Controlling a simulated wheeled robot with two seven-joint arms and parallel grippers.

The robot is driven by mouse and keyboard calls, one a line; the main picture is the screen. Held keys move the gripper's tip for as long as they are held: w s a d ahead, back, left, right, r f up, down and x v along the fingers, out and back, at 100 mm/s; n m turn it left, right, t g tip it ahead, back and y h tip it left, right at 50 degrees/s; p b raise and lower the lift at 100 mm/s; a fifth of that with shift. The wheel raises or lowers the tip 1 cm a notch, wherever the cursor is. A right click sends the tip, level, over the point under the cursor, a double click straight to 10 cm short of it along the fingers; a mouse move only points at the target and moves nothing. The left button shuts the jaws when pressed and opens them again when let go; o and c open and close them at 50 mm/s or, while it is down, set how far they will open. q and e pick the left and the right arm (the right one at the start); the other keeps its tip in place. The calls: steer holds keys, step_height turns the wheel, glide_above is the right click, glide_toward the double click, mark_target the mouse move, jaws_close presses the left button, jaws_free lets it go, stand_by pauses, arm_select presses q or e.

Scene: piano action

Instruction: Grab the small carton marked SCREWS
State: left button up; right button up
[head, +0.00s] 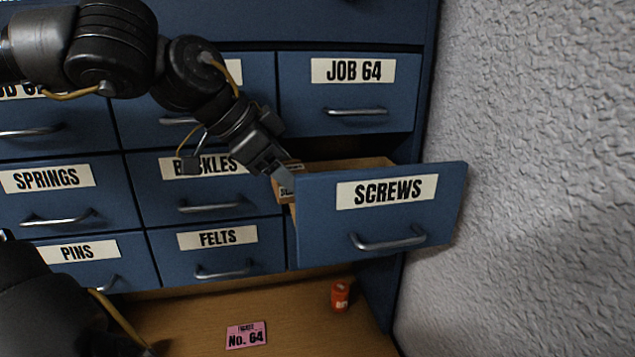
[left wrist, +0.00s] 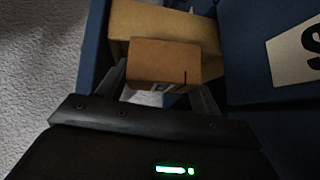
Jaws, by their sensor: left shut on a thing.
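The drawer labelled SCREWS (head: 335,235) is pulled open on the right of the blue cabinet. My left gripper (head: 283,184) reaches into its left side from above. In the left wrist view the gripper (left wrist: 160,95) is shut on a small brown carton (left wrist: 165,60), one finger on each side of it. The carton also shows at the drawer's left edge (head: 290,193), partly hidden by the gripper, with print too small to read fully. My right gripper is out of view.
A larger brown box (left wrist: 130,18) lies just beyond the small carton inside the drawer. A rough grey wall (head: 530,180) closes the right side.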

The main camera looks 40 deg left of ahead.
arm_select(q)
steer(key=s+a+b, duration=0.3)
steer(key=s+b, duration=0.1)
steer(key=s, duration=0.5)
steer(key=shift+s+a, duration=0.2)
steer(key=shift+s, duration=0.05)
